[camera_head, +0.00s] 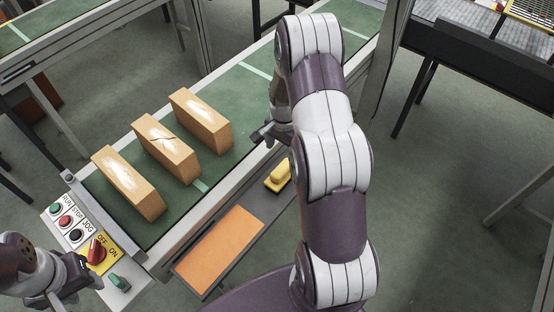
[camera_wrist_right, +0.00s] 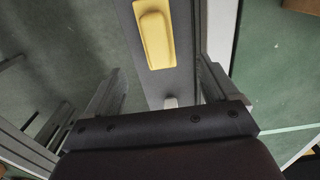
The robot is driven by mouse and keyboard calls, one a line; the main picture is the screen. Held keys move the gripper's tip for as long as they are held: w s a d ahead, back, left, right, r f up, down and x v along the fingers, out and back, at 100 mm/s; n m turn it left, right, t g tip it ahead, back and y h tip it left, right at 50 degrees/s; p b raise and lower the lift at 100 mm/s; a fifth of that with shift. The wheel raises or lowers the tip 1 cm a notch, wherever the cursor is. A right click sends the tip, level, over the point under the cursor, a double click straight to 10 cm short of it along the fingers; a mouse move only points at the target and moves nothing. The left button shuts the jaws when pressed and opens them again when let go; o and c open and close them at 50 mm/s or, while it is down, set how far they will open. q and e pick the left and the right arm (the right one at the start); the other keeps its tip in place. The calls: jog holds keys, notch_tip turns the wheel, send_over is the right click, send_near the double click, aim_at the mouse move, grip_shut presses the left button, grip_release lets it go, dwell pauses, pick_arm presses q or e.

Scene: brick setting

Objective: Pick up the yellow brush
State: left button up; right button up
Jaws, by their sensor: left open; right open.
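The yellow brush (camera_head: 278,177) lies on a narrow grey shelf beside the green conveyor in the head view. It also shows in the right wrist view (camera_wrist_right: 154,38), at the top middle, beyond the fingertips. My right gripper (camera_head: 264,133) is open and empty, above and slightly to the left of the brush, near the conveyor's edge. In the right wrist view its two fingers (camera_wrist_right: 158,88) stand apart with nothing held between them. My left gripper (camera_head: 68,290) is open and empty at the lower left, by the control panel.
Three tan bricks (camera_head: 168,145) stand on the green conveyor (camera_head: 245,95); the middle one is cracked. An orange sheet (camera_head: 220,250) lies on the shelf (camera_head: 262,205) nearer me. A control panel (camera_head: 95,250) with buttons and a red switch is at the lower left.

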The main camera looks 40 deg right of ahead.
aim_at(282, 167)
jog(key=f, duration=0.3)
jog(key=s+f, duration=0.1)
jog(key=shift+s+a+f+p, duration=0.1)
jog(key=shift+a+f+p, duration=0.2)
jog(key=shift+a+p, duration=0.05)
jog(key=shift+s+f, duration=0.1)
jog(key=shift+f, duration=0.25)
jog(key=f+p, duration=0.1)
jog(key=f, duration=0.1)
jog(key=w+f, duration=0.1)
jog(key=f, duration=0.1)
jog(key=shift+f+p, duration=0.4)
jog(key=shift+f, duration=0.35)
jog(key=shift+s, duration=0.2)
jog(key=shift+c, duration=1.2)
pick_arm(q)
jog(key=r, duration=0.1)
jog(key=s+r, duration=0.1)
jog(key=r, duration=0.1)
jog(key=shift+s+a, duration=0.15)
jog(key=shift+a, duration=0.05)
pick_arm(e)
jog(key=c, duration=1)
